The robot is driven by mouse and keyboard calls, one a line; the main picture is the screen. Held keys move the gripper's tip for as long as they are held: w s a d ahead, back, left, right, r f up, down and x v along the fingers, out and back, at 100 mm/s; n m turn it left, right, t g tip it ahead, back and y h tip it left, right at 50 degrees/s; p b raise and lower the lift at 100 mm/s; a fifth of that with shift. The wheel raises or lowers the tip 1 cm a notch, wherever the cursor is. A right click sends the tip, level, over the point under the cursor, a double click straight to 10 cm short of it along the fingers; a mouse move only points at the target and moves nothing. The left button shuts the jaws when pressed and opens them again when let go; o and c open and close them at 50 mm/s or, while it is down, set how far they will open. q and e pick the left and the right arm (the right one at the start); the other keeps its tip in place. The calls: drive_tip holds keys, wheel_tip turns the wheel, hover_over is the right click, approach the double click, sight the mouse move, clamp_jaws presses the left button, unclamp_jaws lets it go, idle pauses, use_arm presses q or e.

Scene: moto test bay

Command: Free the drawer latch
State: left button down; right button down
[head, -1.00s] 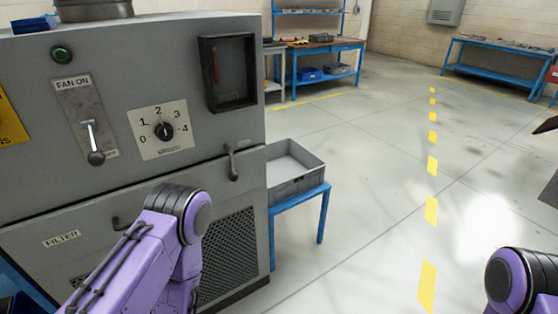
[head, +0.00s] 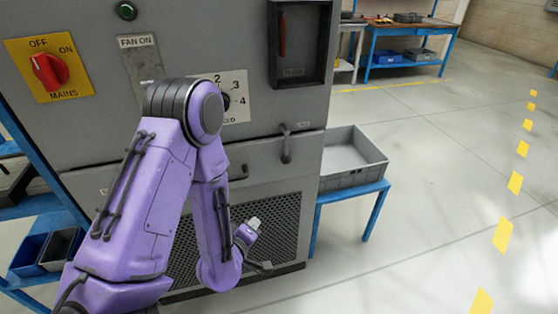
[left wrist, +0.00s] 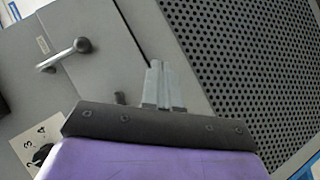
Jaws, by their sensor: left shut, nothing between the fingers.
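The drawer latch (head: 286,145) is a dark lever with a rounded knob. In the head view it hangs downward across the seam at the top right of the drawer front (head: 302,150). In the left wrist view the latch (left wrist: 63,55) shows at upper left. My left gripper (head: 254,223) is shut and empty, in front of the perforated panel, below the latch and apart from it. Its pale fingertips (left wrist: 158,68) are together in the wrist view. The drawer handle (head: 239,173) is mostly hidden behind my left arm. My right gripper is not in view.
The cabinet carries a red mains switch (head: 46,71), a partly hidden dial (head: 226,100) and a dark recessed window (head: 301,45). A grey tray (head: 375,168) on a blue stand is close to its right side. Open floor lies further right.

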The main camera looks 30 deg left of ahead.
use_arm(q)
drive_tip(key=w+a+r+n+t, duration=0.1)
drive_tip(key=w+r+n+t, duration=0.1)
drive_tip(key=r, duration=0.3)
drive_tip(key=w+a+r+n+t+y, duration=0.1)
drive_tip(key=w+r+n+t, duration=0.1)
drive_tip(key=r, duration=0.4)
drive_tip(key=shift+r+n+t, duration=0.3)
drive_tip(key=shift+n+t, duration=0.1)
drive_tip(key=shift+n, duration=0.5)
drive_tip(key=shift+w, duration=0.15)
drive_tip(key=p, duration=0.3)
approach(285, 144)
drive_tip(key=w+a+f, duration=0.3)
drive_tip(key=a, duration=0.2)
drive_tip(key=w+d, duration=0.2)
drive_tip(key=shift+w+r, duration=0.15)
drive_tip(key=shift+w, duration=0.25)
drive_tip(key=shift+w+d, duration=0.25)
drive_tip(key=shift+w, duration=0.05)
